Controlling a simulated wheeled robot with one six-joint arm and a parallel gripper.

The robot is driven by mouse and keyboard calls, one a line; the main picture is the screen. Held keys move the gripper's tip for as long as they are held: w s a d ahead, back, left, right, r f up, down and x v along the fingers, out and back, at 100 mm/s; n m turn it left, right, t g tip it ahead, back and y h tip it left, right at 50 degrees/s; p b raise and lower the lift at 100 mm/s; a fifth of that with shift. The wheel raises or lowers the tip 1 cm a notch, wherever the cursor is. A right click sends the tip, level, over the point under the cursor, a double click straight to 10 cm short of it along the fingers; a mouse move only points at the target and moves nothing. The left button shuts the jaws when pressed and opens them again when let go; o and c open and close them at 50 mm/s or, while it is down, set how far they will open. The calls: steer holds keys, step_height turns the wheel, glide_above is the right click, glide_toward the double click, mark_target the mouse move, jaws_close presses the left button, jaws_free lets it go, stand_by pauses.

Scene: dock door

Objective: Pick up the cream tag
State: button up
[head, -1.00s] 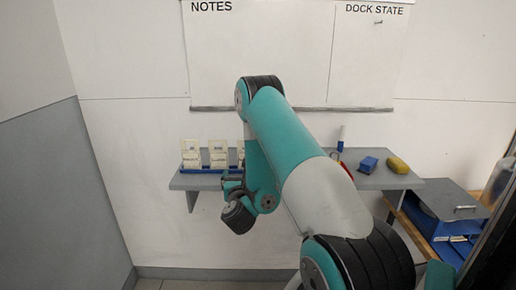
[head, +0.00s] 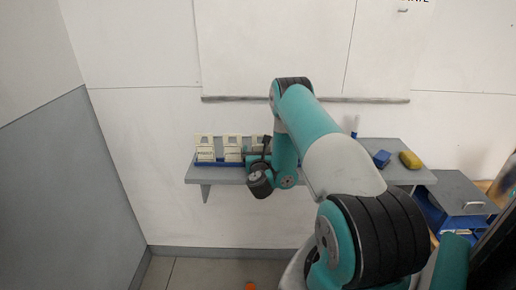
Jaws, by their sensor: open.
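Cream tags stand in a row in a blue holder (head: 212,163) on the left part of a grey shelf. The left tag (head: 205,149) and the middle tag (head: 233,149) show clearly. A third tag (head: 257,143) is partly covered by my wrist. Which of them is the task's cream tag, I cannot tell. My gripper (head: 266,147) is a small dark shape beside the third tag, mostly hidden by my wrist. It is open, and nothing shows held in it. Whether it touches the third tag is unclear.
The grey shelf (head: 222,174) also carries a marker (head: 355,127), a blue block (head: 382,158) and a yellow block (head: 410,160) at right. A blue-grey cabinet (head: 462,200) stands lower right. A whiteboard (head: 300,45) hangs above.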

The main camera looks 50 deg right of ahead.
steer(key=shift+d, duration=0.15)
steer(key=c, duration=1)
